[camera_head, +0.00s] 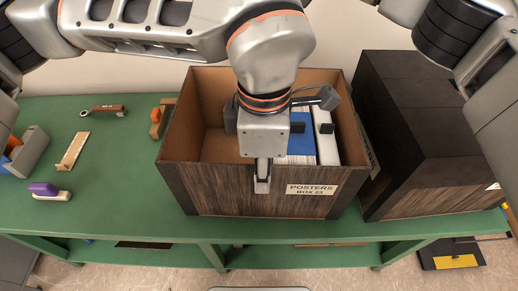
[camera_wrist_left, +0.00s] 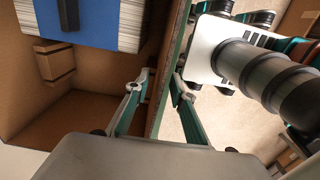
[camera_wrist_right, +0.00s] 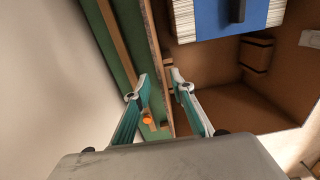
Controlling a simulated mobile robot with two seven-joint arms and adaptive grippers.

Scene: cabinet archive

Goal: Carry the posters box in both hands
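The posters box (camera_head: 230,203) is an open, dark wood-grain carton with a "POSTERS BOX 23" label (camera_head: 312,189) on its front. It stands upright on the green table. My left gripper (camera_head: 262,180) comes down over the front wall, one finger inside and one outside. The left wrist view shows its fingers (camera_wrist_left: 163,82) closed in on that wall (camera_wrist_left: 172,60). My right gripper (camera_wrist_right: 160,84) straddles the back wall (camera_wrist_right: 158,30) the same way, closed in on it. In the head view my left arm hides the right gripper.
Blue and white volumes (camera_head: 302,140) stand inside the box at right. A closed dark box (camera_head: 430,140) stands close at its right. A purple-topped item (camera_head: 47,190), a wooden piece (camera_head: 73,152) and a grey holder (camera_head: 25,152) lie at left. The table (camera_head: 110,205) has bare room there.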

